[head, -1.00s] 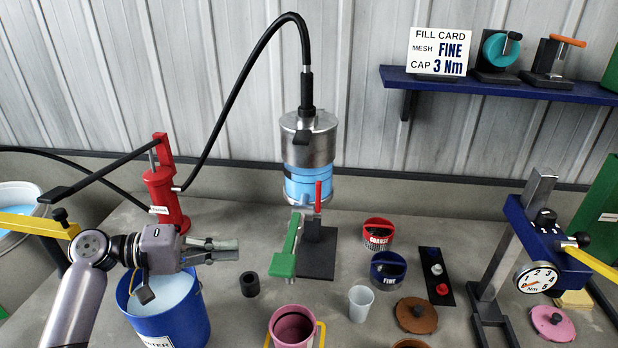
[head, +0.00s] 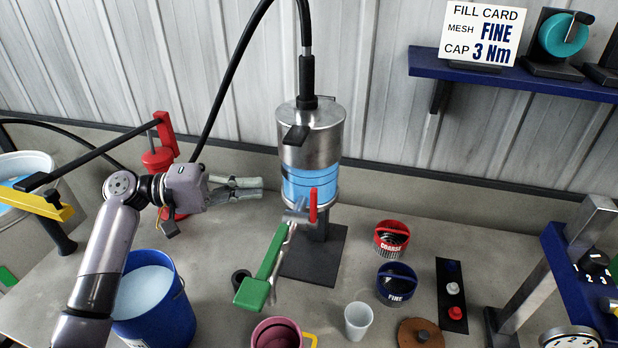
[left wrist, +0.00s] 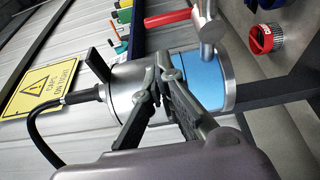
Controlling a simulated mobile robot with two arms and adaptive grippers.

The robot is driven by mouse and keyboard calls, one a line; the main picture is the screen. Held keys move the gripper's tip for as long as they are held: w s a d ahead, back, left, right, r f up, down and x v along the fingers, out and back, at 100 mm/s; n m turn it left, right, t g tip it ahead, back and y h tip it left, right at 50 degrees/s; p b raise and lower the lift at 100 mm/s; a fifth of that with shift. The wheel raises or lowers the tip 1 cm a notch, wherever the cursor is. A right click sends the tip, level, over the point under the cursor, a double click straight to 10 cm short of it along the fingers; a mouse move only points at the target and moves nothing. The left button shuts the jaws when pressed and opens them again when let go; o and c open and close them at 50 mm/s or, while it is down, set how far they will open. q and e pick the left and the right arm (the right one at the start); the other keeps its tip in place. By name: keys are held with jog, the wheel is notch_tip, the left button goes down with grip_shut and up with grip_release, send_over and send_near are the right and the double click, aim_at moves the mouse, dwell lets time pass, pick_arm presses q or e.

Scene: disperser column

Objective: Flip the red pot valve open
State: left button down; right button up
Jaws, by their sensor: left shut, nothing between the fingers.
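The pot is a steel cylinder (head: 312,130) with a light blue band, standing on a dark base plate behind the bench's middle. The red valve handle (head: 312,205) stands upright at the pot's lower front, by a metal spout. In the left wrist view the red handle (left wrist: 168,17) lies near the top, beside the metal spout (left wrist: 208,22). My left gripper (head: 262,188) is left of the pot and valve, pointing right, shut and empty. In the left wrist view its fingertips (left wrist: 160,72) overlap the pot's picture; contact cannot be told. My right gripper is out of view.
A green lever (head: 262,275) juts forward below the valve. A blue bucket (head: 180,315) and red pump (head: 160,165) stand left. The red COARSE cup (head: 392,238), blue FINE cup (head: 397,285) and white cup (head: 358,320) stand right. A black hose (head: 222,95) rises from the pot.

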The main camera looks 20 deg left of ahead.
aim_at(313, 208)
pick_arm(q)
jog(key=p+x, duration=0.2)
jog(key=x, duration=0.7)
jog(key=shift+s, duration=0.15)
jog(key=shift+w+d, duration=0.25)
jog(key=shift+d, duration=0.2)
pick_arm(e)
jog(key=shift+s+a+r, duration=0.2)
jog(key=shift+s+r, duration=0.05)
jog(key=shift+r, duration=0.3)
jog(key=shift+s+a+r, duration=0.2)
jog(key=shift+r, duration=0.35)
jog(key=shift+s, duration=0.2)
pick_arm(q)
jog(key=shift+s, duration=0.3)
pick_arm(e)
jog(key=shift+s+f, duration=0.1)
